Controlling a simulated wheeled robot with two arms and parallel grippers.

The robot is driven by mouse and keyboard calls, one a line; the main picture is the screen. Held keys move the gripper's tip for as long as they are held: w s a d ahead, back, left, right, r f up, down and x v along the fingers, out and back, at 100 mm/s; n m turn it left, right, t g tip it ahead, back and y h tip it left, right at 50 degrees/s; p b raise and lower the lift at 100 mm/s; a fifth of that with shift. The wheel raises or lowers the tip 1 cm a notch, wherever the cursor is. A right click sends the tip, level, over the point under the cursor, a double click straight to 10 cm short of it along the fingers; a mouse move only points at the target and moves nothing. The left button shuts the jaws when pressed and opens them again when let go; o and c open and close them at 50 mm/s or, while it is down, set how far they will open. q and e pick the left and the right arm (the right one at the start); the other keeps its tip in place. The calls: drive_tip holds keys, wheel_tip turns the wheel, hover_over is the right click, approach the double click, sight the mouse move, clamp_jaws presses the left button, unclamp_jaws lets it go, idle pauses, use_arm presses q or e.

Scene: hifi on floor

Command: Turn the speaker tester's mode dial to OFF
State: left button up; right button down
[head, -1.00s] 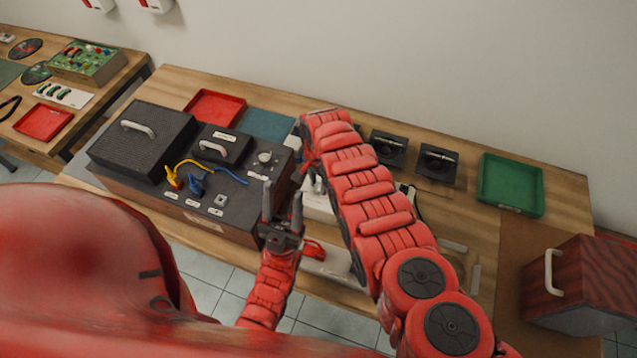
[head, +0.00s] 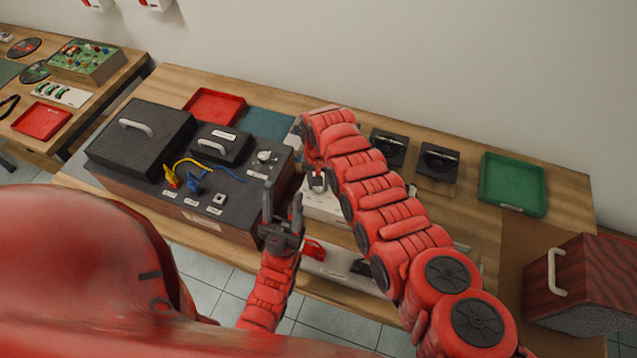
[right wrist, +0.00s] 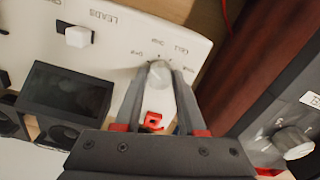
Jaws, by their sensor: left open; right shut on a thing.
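The speaker tester seems to be the white-faced unit (right wrist: 110,45) with printed labels; in the head view only part of its white body (head: 325,207) shows beside my right arm. Its pale dial (right wrist: 159,74) sits between the fingertips of my right gripper (right wrist: 158,78), which is shut on it. The label lettering around the dial is too small to read surely. In the head view my right gripper (head: 318,183) points down at the white unit. My left gripper (head: 283,203) is open and empty, in front of the dark box's right end.
A dark box (head: 225,212) with blue and yellow leads stands left of the tester; its own pale knob (head: 265,156) also shows in the right wrist view (right wrist: 293,141). Two small black speakers (head: 437,161) and a green tray (head: 512,184) lie to the right. A red tray (head: 214,106) lies behind.

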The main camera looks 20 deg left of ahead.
drive_tip(key=shift+s+n, duration=0.1)
drive_tip(key=shift+n, duration=0.7)
drive_tip(key=shift+c, duration=2.4)
unclamp_jaws()
drive_tip(key=shift+r, duration=0.1)
wheel_tip(320, 180, up, 17)
drive_tip(key=b, duration=0.3)
drive_tip(key=shift+r, duration=0.1)
